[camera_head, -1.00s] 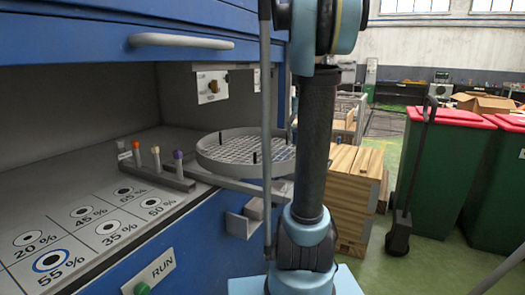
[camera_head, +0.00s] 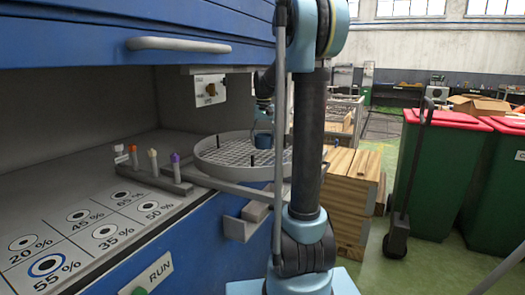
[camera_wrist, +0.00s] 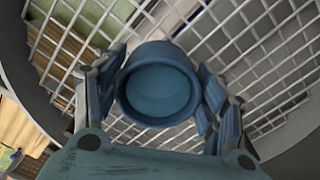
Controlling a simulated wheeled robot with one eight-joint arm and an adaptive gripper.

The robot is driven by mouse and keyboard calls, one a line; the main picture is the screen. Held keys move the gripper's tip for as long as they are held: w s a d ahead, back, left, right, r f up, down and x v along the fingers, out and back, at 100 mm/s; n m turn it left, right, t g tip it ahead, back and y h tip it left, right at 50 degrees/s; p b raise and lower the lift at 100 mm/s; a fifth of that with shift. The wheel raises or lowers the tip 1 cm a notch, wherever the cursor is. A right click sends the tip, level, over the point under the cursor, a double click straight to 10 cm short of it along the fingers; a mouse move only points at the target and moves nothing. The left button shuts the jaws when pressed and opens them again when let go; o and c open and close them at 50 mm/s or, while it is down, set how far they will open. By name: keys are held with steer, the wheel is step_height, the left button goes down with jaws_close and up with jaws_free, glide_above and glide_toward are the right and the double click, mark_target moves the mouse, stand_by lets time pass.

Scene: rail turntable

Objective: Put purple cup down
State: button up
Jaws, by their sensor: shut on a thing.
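My gripper (camera_wrist: 160,92) is shut on a blue cup (camera_wrist: 158,85), with a finger on each side of it. The cup looks blue, not purple. In the head view the cup (camera_head: 263,140) is at the round grid tray (camera_head: 208,162), near its right part; I cannot tell whether it touches the mesh. My gripper there (camera_head: 264,118) is above the cup and partly hidden by my arm. In the wrist view I look down into the cup's open mouth, with the white mesh around it.
A rack (camera_head: 158,179) with several small tubes, one with a purple top (camera_head: 175,159), stands left of the tray. A panel with percent-marked circles (camera_head: 105,231) lies in front. A blue cabinet door (camera_head: 100,45) hangs above. Wooden crates (camera_head: 350,195) stand at right.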

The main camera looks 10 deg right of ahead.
mark_target(264, 148)
steer(key=shift+f, duration=2.1)
steer(key=o, duration=1.1)
step_height(264, 148, up, 12)
steer(key=shift+r, duration=0.1)
